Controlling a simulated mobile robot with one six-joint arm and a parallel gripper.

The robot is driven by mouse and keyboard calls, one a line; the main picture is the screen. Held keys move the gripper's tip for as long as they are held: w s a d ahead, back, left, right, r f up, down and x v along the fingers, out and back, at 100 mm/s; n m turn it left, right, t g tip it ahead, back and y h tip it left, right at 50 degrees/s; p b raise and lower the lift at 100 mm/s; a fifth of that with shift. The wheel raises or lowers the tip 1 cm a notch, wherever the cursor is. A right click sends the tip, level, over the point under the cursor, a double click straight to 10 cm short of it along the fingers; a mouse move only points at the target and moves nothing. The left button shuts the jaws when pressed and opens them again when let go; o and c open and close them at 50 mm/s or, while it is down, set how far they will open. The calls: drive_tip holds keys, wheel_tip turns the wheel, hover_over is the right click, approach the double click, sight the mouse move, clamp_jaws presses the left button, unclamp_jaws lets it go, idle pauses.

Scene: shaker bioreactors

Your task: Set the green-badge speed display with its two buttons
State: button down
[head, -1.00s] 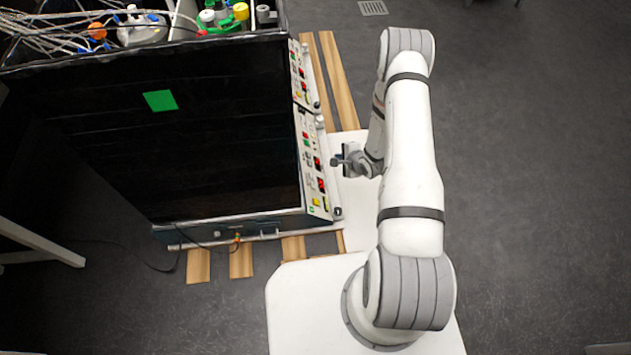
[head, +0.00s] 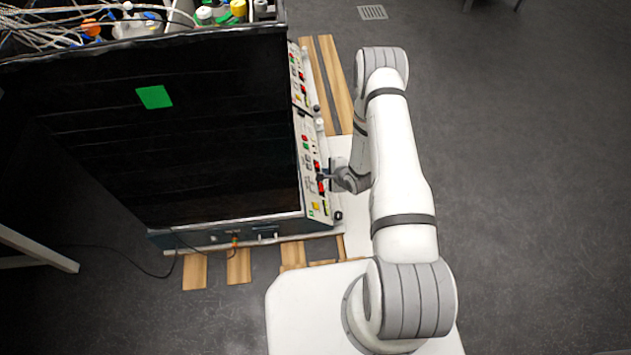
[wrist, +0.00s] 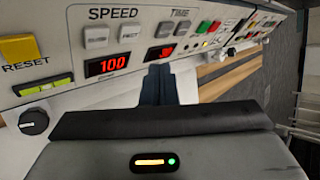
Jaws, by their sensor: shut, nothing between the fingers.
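The speed display (wrist: 107,66) is a red-lit readout of "100" under the word SPEED on the pale control panel (wrist: 60,20). Its two grey buttons, left (wrist: 96,37) and right (wrist: 131,31), sit above it. A small green badge (head: 311,213) is at the near end of the panel in the head view; the wrist view does not show it. My gripper (wrist: 157,78) is shut and empty. Its fingertips are near the panel, right of the speed display and below the time display (wrist: 159,52); I cannot tell if they touch. In the head view my gripper (head: 324,178) is beside the panel.
A yellow reset button (wrist: 19,48), a rocker switch (wrist: 43,85) and a black knob (wrist: 34,121) lie left of the display. Red and green buttons (wrist: 208,27) lie right. A second panel (head: 299,75) is farther back. The floor right of my arm is clear.

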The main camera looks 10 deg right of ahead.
drive_tip(key=shift+a+f+b, duration=0.55)
drive_tip(key=shift+a+f, duration=0.55)
drive_tip(key=shift+a, duration=0.15)
idle(1.2)
drive_tip(key=shift+a+f, duration=0.25)
drive_tip(key=shift+a, duration=0.05)
drive_tip(key=shift+a+f+b, duration=0.3)
drive_tip(key=shift+b, duration=0.2)
idle(0.5)
drive_tip(key=shift+r, duration=0.1)
drive_tip(key=shift+d+r+p, duration=0.4)
drive_tip(key=shift+d+r, duration=0.1)
drive_tip(key=shift+d, duration=0.1)
idle(0.3)
drive_tip(key=shift+d+r+p, duration=1.15)
drive_tip(key=shift+d+r, duration=0.5)
drive_tip(key=shift+d, duration=0.2)
